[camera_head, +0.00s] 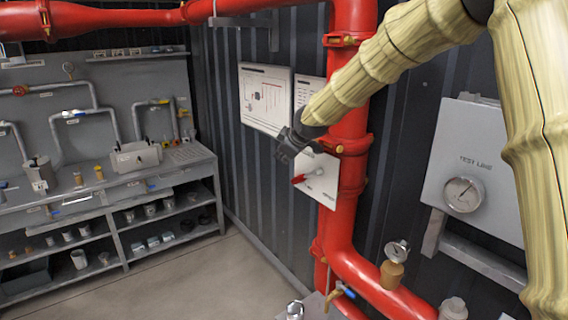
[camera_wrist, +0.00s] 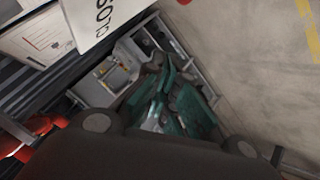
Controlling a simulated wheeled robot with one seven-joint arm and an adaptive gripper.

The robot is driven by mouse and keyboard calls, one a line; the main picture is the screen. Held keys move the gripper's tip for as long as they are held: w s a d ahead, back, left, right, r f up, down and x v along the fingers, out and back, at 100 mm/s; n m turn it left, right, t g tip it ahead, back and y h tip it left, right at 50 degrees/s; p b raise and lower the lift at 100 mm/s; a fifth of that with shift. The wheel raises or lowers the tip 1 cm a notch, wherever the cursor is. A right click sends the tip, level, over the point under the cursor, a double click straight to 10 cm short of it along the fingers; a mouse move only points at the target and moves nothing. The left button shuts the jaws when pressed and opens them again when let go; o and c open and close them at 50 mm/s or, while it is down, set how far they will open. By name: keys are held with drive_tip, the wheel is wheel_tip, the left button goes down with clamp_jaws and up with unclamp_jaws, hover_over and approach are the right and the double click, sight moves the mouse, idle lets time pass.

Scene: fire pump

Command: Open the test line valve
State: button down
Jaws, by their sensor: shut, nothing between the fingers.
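A white plate (camera_head: 322,186) with a red pointer or lever (camera_head: 299,179) is mounted on the red vertical pipe; its small lettering is unreadable in the head view. In the wrist view a white plate (camera_wrist: 100,20) with partly visible large letters is at the upper left. A grey panel (camera_head: 475,150) marked TEST LINE, with a round gauge (camera_head: 463,194), is on the right wall. I cannot tell which handle is the test line valve.
Red pipes (camera_head: 352,225) run vertically and bend right near the floor, with a small gauge (camera_head: 397,252) and a blue-handled tap (camera_head: 342,290). A grey workbench (camera_head: 120,185) with shelves stands at left. The floor (camera_head: 190,275) between is clear. A white diagram board (camera_head: 266,98) hangs behind.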

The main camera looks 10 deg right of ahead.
drive_tip(key=b+v, duration=0.3)
drive_tip(key=v, duration=0.5)
drive_tip(key=shift+w+r, duration=0.15)
drive_tip(key=shift+r, duration=0.05)
drive_tip(key=shift+d, duration=0.1)
